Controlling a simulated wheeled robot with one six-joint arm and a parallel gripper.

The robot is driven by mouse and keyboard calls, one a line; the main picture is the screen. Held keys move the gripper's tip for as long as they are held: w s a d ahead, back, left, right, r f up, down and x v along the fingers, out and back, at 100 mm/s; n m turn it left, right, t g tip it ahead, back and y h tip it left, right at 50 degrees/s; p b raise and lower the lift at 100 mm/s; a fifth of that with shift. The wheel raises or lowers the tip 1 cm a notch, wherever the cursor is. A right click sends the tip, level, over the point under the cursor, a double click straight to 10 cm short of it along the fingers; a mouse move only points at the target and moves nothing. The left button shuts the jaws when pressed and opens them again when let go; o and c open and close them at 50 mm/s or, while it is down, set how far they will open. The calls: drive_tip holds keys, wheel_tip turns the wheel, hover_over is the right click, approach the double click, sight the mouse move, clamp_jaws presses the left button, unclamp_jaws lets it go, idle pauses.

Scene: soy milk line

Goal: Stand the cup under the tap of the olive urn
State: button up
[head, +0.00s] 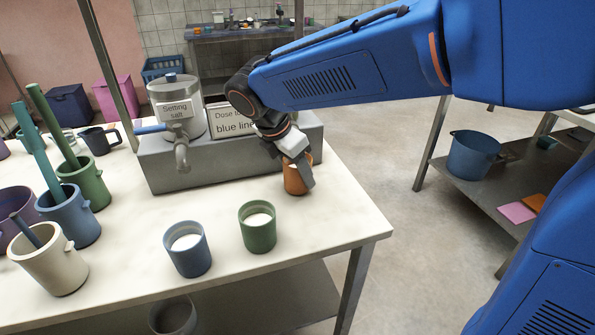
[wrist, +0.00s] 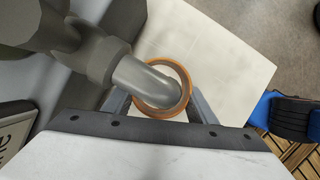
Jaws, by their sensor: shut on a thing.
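The orange cup (head: 292,181) stands upright at the right end of the white table, in front of the grey plinth. My gripper (head: 303,172) is shut on it, with a finger on each side in the wrist view (wrist: 160,105). There a grey tap spout (wrist: 146,82) lies over the cup's mouth and hides part of its rim (wrist: 184,76). Whether the cup's base touches the table is hard to tell. No olive urn body can be made out; my arm hides the right part of the plinth in the head view.
A grey urn (head: 170,90) labelled "Setting salt", its tap (head: 181,152) and a "blue line" sign (head: 233,122) stand on the plinth (head: 215,165). A blue cup (head: 188,262) and a green cup (head: 258,238) with white contents stand in front. Several mugs crowd the left.

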drive_tip(key=shift+f, duration=0.15)
drive_tip(key=o, duration=1.2)
drive_tip(key=v, duration=1.2)
